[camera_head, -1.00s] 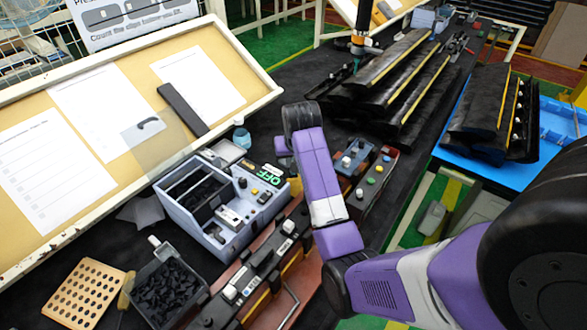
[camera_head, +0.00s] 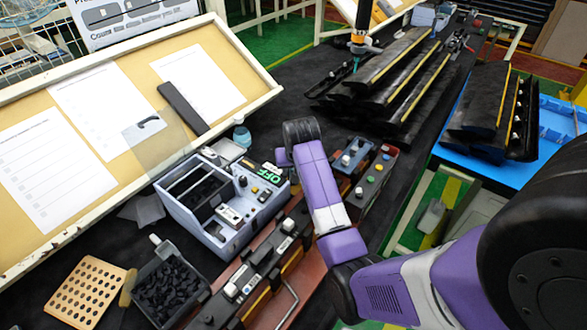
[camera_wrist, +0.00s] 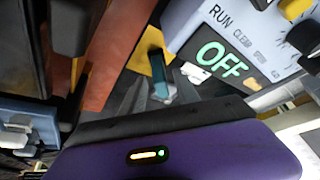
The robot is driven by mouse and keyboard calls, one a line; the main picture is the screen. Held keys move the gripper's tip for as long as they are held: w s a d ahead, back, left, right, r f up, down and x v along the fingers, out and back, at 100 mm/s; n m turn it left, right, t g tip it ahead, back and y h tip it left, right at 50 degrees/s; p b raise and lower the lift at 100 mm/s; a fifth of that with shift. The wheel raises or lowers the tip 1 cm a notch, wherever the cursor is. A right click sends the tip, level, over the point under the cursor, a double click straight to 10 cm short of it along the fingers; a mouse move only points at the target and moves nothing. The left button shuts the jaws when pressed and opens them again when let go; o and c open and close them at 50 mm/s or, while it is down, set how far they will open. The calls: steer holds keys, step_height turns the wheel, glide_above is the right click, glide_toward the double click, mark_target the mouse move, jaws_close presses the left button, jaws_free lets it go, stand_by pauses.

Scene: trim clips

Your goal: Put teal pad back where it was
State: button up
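A small teal piece (camera_wrist: 160,88) shows in the wrist view among grey, finger-like shapes, below a yellow part. It may be the teal pad, but I cannot tell whether it is held. My gripper (camera_wrist: 155,97) points down near the control box with the lit OFF display (camera_wrist: 222,58). In the head view my arm hides the gripper, beside the grey control box (camera_head: 222,243). A small teal rounded item (camera_head: 242,137) stands by the tilted board.
The tilted board (camera_head: 110,170) with papers is at left. A bin of black clips (camera_head: 169,291) and a perforated tan board (camera_head: 84,291) are at front left. A button box (camera_head: 378,170) is right of my wrist. Black trim parts (camera_head: 385,85) are stacked behind.

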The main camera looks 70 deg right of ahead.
steer(key=b+v, duration=0.1)
steer(key=v, duration=1.1)
steer(key=shift+r+b, duration=0.15)
steer(key=shift+b, duration=0.25)
